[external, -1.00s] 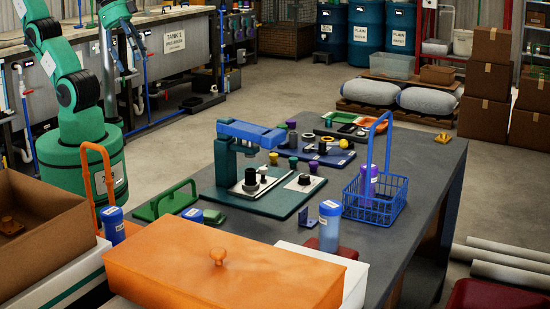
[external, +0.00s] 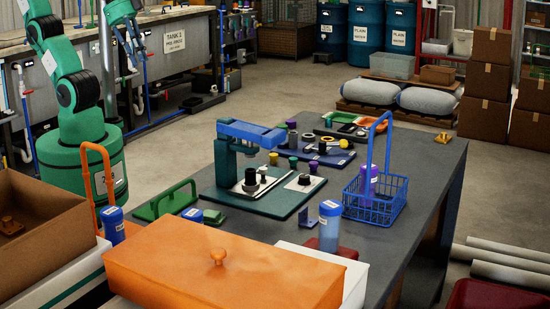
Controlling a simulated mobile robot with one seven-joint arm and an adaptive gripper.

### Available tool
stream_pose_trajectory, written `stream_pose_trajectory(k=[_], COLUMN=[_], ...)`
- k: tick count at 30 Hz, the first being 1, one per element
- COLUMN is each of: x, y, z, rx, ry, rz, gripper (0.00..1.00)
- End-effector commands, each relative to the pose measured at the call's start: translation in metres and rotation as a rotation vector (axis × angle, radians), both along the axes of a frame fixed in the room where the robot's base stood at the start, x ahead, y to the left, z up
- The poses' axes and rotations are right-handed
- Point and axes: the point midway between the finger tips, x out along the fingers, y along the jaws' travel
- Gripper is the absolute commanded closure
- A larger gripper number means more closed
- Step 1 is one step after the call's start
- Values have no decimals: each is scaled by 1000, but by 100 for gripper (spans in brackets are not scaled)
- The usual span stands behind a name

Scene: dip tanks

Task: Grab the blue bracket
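A small dark blue, upright piece (external: 302,216) stands on the grey table in front of the green press's board; it looks like the blue bracket, but it is too small to be sure. My gripper (external: 136,55) is at the upper left, in front of the tanks and well away from the table. It holds nothing that I can see, and its fingers are too small to tell open from shut.
The table (external: 400,240) bears a green press with a blue top arm (external: 252,132), a blue wire basket (external: 376,200), a blue-capped bottle (external: 330,226) and a green handle (external: 168,202). A large orange box (external: 220,275) fills the near side. The floor between my base and the table is clear.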

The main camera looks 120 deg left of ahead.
Motion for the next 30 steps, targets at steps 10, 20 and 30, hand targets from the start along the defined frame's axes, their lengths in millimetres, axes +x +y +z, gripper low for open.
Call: stream_pose_trajectory(k=[10, 20, 30], x=[70, 147, 230], y=[6, 10, 13], z=[13, 12, -7], rx=[119, 233, 339], ry=[80, 162, 250], rz=[-166, -345, -533], gripper=[79, 79, 79])
